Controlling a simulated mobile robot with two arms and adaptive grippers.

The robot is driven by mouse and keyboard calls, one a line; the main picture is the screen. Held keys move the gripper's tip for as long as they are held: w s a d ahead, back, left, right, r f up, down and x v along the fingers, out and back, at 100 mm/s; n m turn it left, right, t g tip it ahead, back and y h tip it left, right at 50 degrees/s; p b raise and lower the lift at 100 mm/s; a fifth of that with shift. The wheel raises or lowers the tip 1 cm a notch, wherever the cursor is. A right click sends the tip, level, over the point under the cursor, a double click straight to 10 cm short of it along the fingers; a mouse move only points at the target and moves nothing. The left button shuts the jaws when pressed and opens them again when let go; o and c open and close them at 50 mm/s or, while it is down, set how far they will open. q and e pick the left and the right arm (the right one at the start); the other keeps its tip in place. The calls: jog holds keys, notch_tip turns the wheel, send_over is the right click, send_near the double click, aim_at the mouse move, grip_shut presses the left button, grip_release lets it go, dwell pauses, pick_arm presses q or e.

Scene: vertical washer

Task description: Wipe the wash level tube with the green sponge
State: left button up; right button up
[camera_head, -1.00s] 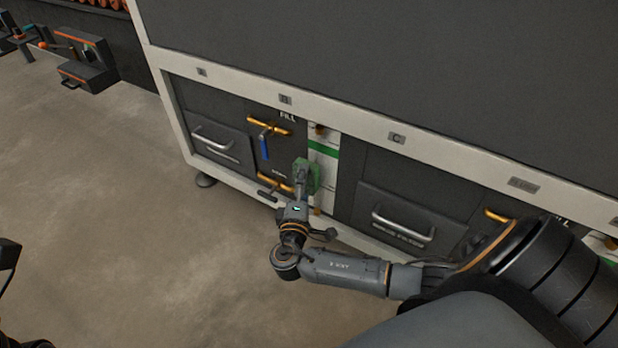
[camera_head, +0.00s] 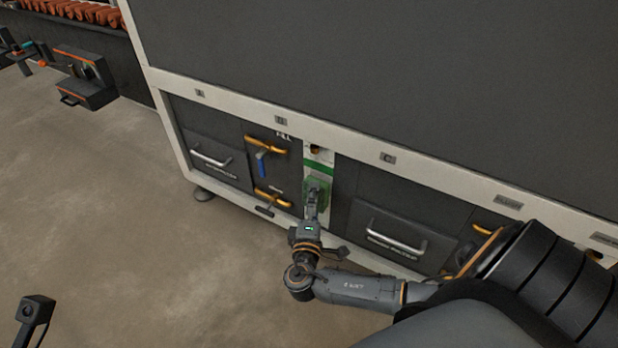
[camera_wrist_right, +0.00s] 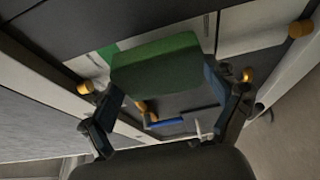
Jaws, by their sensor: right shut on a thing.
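The green sponge (camera_head: 317,194) is held in my right gripper (camera_head: 312,208), low at the front of the washer. In the right wrist view the sponge (camera_wrist_right: 156,66) sits between the two fingers of the right gripper (camera_wrist_right: 165,88). The wash level tube's white panel (camera_head: 319,156) with a green band stands upright between the valve panel and a drawer. The sponge covers its lower part, and the tube itself is hard to make out there. Whether the sponge touches it I cannot tell. A dark part of my left arm shows at the lower left, with no clear fingers.
Left of the panel are a blue-handled valve (camera_head: 262,163) and yellow pipes (camera_head: 272,197). Drawers with silver handles (camera_head: 396,241) flank this section. A black and orange box (camera_head: 84,78) stands far left. The floor at left is clear.

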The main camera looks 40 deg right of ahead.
jog(key=shift+o, duration=0.2)
jog(key=shift+w+d+r+p, duration=0.1)
jog(key=shift+d+r+p, duration=0.05)
jog(key=shift+r+p, duration=0.9)
jog(key=shift+w+r+b, duration=0.15)
jog(key=shift+w+b, duration=0.2)
jog(key=shift+b, duration=0.05)
jog(key=shift+c, duration=0.6)
jog(key=w, duration=0.1)
jog(key=w+a, duration=0.1)
jog(key=w+b, duration=0.1)
jog(key=shift+a, duration=0.3)
jog(key=s+a, duration=0.2)
jog(key=a, duration=0.3)
jog(key=shift+s+a, duration=0.25)
jog(key=shift+a, duration=0.1)
jog(key=shift+s+a+p, duration=0.2)
jog(key=shift+s+a, duration=0.1)
jog(key=shift+a, duration=0.4)
jog(key=shift+s+a+p, duration=0.15)
jog(key=shift+s+a, duration=0.1)
jog(key=shift+a, duration=0.45)
